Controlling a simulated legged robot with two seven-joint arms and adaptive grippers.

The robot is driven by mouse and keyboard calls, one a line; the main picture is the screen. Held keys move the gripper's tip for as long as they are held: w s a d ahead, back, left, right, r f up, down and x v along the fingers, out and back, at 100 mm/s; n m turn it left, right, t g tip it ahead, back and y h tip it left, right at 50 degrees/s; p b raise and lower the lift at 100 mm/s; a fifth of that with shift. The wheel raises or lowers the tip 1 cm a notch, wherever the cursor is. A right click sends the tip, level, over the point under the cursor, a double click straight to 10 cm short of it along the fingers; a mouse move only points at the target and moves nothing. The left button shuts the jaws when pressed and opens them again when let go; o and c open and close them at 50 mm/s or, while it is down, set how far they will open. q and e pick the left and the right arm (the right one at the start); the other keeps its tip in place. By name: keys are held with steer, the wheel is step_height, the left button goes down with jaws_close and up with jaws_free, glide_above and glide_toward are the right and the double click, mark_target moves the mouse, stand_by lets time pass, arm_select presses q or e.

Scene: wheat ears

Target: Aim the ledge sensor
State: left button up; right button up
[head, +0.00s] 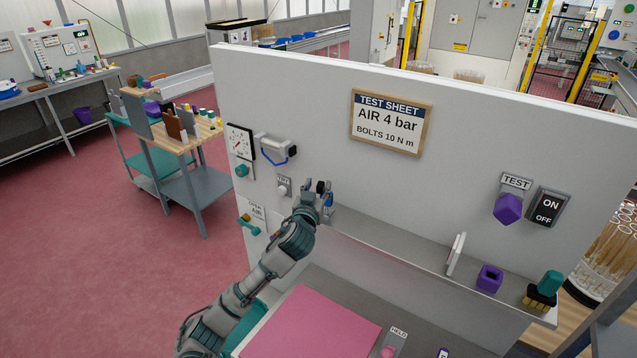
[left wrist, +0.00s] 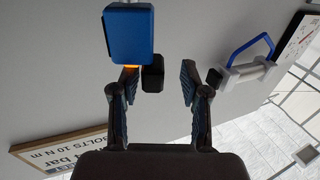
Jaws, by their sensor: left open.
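The ledge sensor appears to be the small blue box at the left end of the grey ledge (head: 400,246). In the head view it is mostly hidden by my left gripper (head: 322,192). In the left wrist view, which is upside down, the blue box (left wrist: 129,34) shows an orange glow at its edge, beyond the left-hand finger. A black block (left wrist: 153,73) shows between the two fingers, closer to the left-hand one. My left gripper is open, with a gap between its fingers. Whether it touches the sensor I cannot tell. My right gripper is not in view.
A gauge (head: 239,142), a blue-handled fitting (head: 275,149) and a small white knob (head: 284,187) are on the panel left of the gripper. A white plate (head: 456,254), purple block (head: 489,278) and green-topped brush (head: 545,290) stand on the right ledge. The middle ledge is clear.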

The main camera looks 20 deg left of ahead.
arm_select(q)
steer(key=shift+w, duration=0.5)
steer(key=shift+w+d, duration=0.1)
steer(key=shift+d, duration=0.25)
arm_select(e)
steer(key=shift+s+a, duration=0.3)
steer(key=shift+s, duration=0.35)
arm_select(q)
jaws_close()
steer(key=shift+a+m+h+p, duration=0.3)
steer(key=shift+m+h+p, duration=0.1)
steer(key=shift+h+p, duration=0.2)
steer(key=m+h+p, duration=0.1)
steer(key=h, duration=0.1)
steer(key=m+h+p, duration=0.1)
steer(key=h+p, duration=0.1)
steer(key=shift+w+d+r+m, duration=0.1)
steer(key=shift+w+r+m, duration=0.05)
steer(key=shift+m, duration=0.15)
steer(key=shift+m+h+p, duration=0.3)
steer(key=shift+h+p, duration=0.1)
steer(key=shift+h, duration=0.2)
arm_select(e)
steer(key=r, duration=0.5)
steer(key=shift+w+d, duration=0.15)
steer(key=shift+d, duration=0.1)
arm_select(q)
steer(key=shift+f, duration=0.2)
